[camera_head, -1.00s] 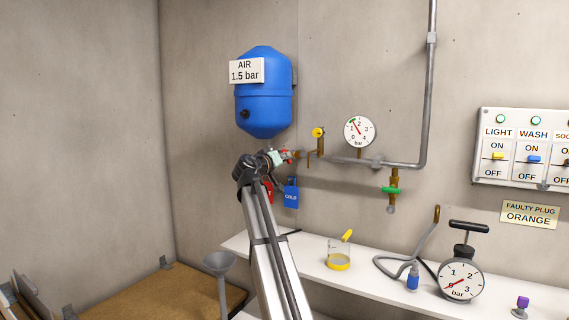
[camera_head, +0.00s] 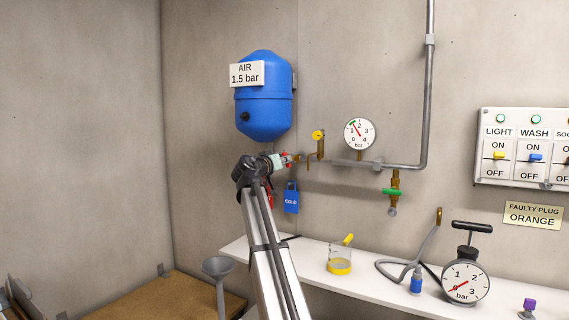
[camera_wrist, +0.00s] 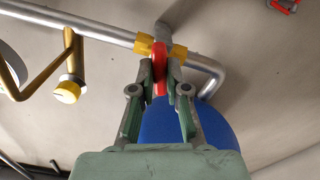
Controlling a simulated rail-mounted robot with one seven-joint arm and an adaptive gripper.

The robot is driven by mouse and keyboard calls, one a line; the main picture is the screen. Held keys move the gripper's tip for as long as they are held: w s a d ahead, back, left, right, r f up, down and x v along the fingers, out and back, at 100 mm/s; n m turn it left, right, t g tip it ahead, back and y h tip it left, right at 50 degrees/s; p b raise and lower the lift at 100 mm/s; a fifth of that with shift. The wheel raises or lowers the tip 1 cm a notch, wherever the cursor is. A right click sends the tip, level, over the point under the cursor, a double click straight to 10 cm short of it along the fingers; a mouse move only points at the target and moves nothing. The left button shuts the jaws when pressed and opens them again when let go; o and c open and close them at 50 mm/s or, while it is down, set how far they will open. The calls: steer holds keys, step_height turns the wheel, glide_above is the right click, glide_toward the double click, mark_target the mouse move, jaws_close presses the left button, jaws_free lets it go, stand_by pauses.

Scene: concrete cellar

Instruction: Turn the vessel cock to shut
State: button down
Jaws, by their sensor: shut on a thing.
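The blue vessel (camera_head: 263,108), labelled AIR 1.5 bar, hangs on the back wall. Its cock shows in the wrist view as a brass body (camera_wrist: 179,51) on the grey pipe, with a red lever (camera_wrist: 159,68). My gripper (camera_head: 284,160) is below the vessel, at the cock. In the wrist view my gripper (camera_wrist: 161,75) is shut on the red lever, one finger on each side. The lever appears to lie across the pipe there, but its exact angle is hard to judge. My fingers hide part of the lever.
A blue COLD tag (camera_head: 291,198) hangs just below my gripper. A brass fitting with a yellow knob (camera_head: 318,135), a gauge (camera_head: 359,133) and a green-handled valve (camera_head: 392,192) are to the right.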

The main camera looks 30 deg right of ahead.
steer(key=shift+w+b, duration=0.1)
steer(key=shift+b, duration=0.5)
steer(key=shift+m+b, duration=2.1)
steer(key=shift+b, duration=1.05)
steer(key=c, duration=1)
jaws_free()
steer(key=shift+c, duration=0.2)
steer(key=shift+a, duration=0.1)
steer(key=v, duration=0.7)
